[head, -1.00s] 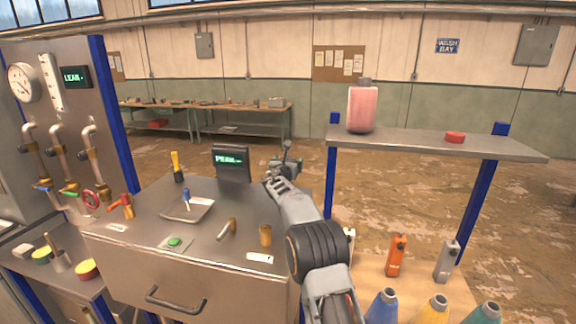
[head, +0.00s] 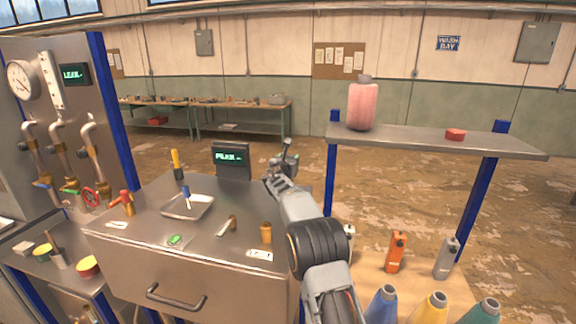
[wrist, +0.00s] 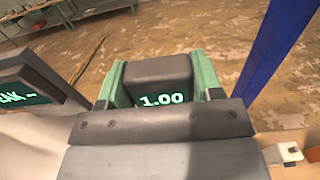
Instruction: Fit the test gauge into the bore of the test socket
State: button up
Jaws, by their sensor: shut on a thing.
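In the wrist view, my gripper (wrist: 160,88) is shut on the test gauge (wrist: 158,72), a dark block with a green "1.00" display, gripped between two green fingers. In the head view, my gripper (head: 284,165) is held up at the right back corner of the metal bench, beside the dark screen. The gauge's lower end is hidden from the wrist camera. I cannot tell for sure which part is the test socket. A short brass cylinder (head: 265,233) stands upright at the bench's front right, and a brass fitting (head: 228,226) leans to its left.
A dark screen (head: 231,160) stands on the metal bench (head: 150,238). A tray (head: 180,212) with a blue-handled tool and a yellow-handled tool (head: 177,164) are left of it. A shelf (head: 400,137) on blue posts, holding a pink bottle (head: 362,105), is on the right.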

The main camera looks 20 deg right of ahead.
jog(key=shift+r, duration=0.15)
jog(key=shift+r, duration=0.65)
notch_tip(320, 180, up, 6)
jog(key=shift+f+p, duration=0.2)
jog(key=shift+p, duration=0.6)
jog(key=b+v, duration=0.9)
jog(key=v, duration=0.9)
jog(key=shift+f, duration=0.1)
